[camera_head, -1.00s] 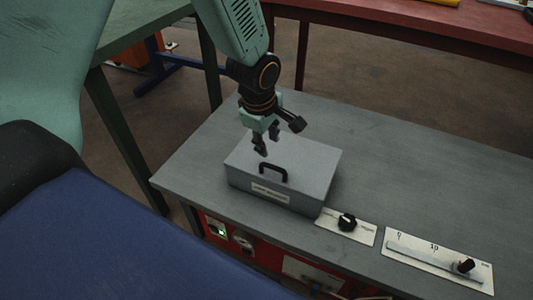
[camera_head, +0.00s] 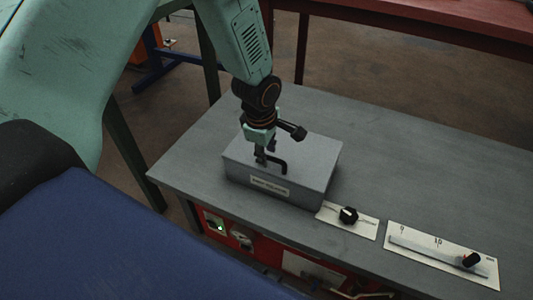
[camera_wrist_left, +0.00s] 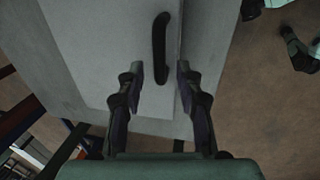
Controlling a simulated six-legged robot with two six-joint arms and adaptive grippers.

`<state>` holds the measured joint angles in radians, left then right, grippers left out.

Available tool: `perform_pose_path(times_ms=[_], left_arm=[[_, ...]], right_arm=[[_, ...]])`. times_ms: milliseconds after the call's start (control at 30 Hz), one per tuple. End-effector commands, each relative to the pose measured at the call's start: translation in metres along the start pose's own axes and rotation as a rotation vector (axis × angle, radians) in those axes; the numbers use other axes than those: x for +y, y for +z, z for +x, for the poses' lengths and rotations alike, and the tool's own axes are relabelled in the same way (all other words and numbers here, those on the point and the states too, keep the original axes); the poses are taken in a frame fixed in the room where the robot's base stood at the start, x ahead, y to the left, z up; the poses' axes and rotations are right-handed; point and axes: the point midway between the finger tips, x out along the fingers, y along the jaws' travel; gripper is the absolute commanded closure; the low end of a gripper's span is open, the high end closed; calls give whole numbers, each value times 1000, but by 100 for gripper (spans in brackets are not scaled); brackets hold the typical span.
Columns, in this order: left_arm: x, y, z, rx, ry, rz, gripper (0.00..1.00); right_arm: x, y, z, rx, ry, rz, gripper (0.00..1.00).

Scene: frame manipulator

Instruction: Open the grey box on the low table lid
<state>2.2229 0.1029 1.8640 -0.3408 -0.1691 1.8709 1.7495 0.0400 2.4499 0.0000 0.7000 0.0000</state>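The grey box (camera_head: 270,189) stands on the low grey table, with its lid (camera_head: 315,158) down and a label on its front. A black handle (camera_head: 280,164) is on top of the lid near the front edge. My left gripper (camera_head: 266,160) is just above the lid, right beside the handle. In the left wrist view, the fingers of my left gripper (camera_wrist_left: 160,75) are apart, and the handle (camera_wrist_left: 160,48) lies between and ahead of them. Whether the fingertips touch it I cannot tell. My right gripper is not in view.
To the right of the box on the low table (camera_head: 420,170) are a panel with a black knob (camera_head: 348,215) and a slider panel (camera_head: 440,254). A red-topped table (camera_head: 420,28) stands behind. The table behind the box is clear.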

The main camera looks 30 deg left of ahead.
Motion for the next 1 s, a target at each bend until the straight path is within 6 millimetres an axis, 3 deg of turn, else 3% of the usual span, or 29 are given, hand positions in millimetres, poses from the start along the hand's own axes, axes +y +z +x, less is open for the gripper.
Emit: perform_pose_path(times_ms=[267, 667, 1000], left_arm=[[0, 0, 0, 0, 0, 0, 66], [0, 0, 0, 0, 0, 0, 100], [0, 0, 0, 0, 0, 0, 100]], right_arm=[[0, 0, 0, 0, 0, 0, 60], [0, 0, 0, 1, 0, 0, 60], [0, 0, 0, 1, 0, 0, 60]])
